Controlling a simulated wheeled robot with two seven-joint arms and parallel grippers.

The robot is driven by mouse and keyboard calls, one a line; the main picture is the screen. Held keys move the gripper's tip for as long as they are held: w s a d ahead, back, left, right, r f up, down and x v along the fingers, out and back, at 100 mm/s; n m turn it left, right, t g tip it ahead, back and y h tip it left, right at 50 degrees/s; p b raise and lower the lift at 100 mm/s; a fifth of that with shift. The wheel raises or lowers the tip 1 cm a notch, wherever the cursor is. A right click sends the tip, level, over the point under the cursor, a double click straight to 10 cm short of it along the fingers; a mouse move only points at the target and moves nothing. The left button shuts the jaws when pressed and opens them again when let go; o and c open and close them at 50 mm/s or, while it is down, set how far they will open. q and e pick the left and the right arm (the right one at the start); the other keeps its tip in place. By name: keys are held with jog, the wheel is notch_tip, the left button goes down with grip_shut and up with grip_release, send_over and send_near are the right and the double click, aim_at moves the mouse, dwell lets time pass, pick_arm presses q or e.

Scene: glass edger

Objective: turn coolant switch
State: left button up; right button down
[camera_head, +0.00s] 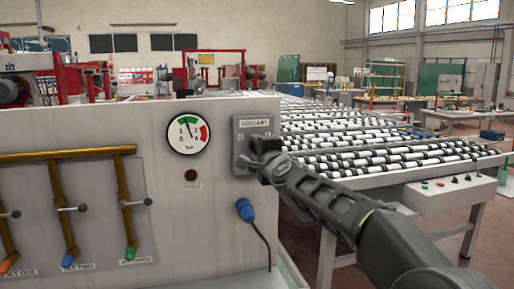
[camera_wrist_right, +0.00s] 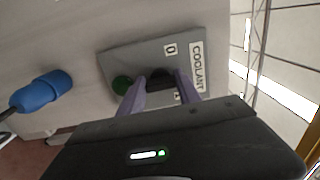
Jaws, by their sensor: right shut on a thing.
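The coolant switch is a grey box (camera_head: 241,134) labelled "COOLANT" on the right end of the machine's front panel. The knob's exact angle is partly hidden by the fingers. My left gripper is not in view.
A pressure gauge (camera_head: 188,134) and a dark red lamp (camera_head: 190,175) sit left of the box. A blue plug (camera_head: 244,209) with a cable is below it. Brass pipes (camera_head: 68,154) with several levers are at left. A roller conveyor (camera_head: 390,150) stands at right, behind my arm.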

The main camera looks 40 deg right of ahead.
jog(key=n, duration=0.2)
jog(key=n+p, duration=0.1)
jog(key=n, duration=0.5)
jog(key=shift+f, duration=0.25)
dwell(0.4)
jog(key=c, duration=0.8)
grip_release()
jog(key=shift+c, duration=0.2)
jog(key=shift+s+r, duration=0.1)
jog(key=shift+s, duration=0.05)
jog(key=v, duration=0.7)
jog(key=shift+s, duration=0.3)
